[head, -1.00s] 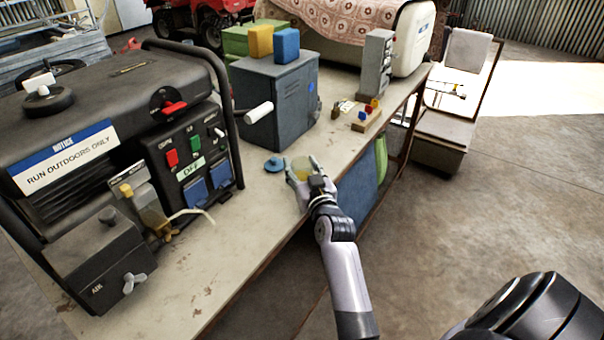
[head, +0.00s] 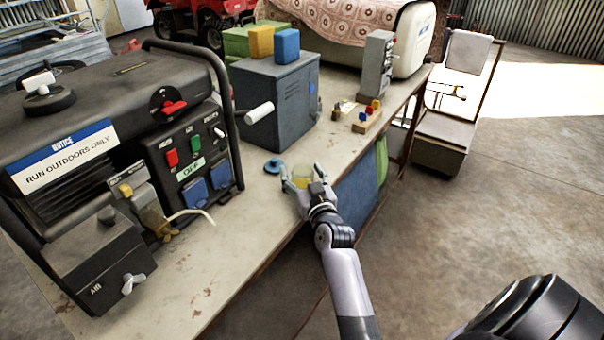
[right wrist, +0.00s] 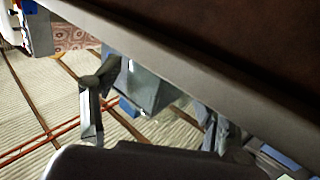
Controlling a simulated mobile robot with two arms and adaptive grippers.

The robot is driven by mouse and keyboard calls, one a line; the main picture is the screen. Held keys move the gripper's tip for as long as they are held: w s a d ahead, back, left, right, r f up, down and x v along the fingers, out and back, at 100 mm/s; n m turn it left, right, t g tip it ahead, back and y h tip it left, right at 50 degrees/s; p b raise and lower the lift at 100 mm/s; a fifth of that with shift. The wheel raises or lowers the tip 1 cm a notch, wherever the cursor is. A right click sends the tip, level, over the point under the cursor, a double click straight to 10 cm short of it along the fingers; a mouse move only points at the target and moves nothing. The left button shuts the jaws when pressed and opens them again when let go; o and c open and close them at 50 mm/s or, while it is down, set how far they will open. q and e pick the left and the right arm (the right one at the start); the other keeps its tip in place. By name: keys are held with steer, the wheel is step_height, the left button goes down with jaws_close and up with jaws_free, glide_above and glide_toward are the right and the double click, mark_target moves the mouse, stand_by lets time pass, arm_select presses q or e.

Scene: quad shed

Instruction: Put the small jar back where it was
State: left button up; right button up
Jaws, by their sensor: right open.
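The small jar (head: 303,172) is clear with yellowish contents. It shows between the fingers of my right gripper (head: 300,180) near the bench's front edge. The right gripper is open around the jar; its fingers partly hide the jar and its base. I cannot tell whether the fingers touch it or whether it rests on the bench. In the right wrist view, two spread fingers of the right gripper (right wrist: 152,118) show, and I cannot make out the jar. My left gripper is not in view.
A blue round lid-like piece (head: 274,166) lies just left of the jar on the bench (head: 245,225). A dark grey box (head: 280,100) stands behind. A generator (head: 110,130) fills the left. A wooden block with coloured knobs (head: 367,118) sits at the right.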

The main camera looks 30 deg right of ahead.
steer(key=shift+r, duration=0.15)
steer(key=v, duration=1.2)
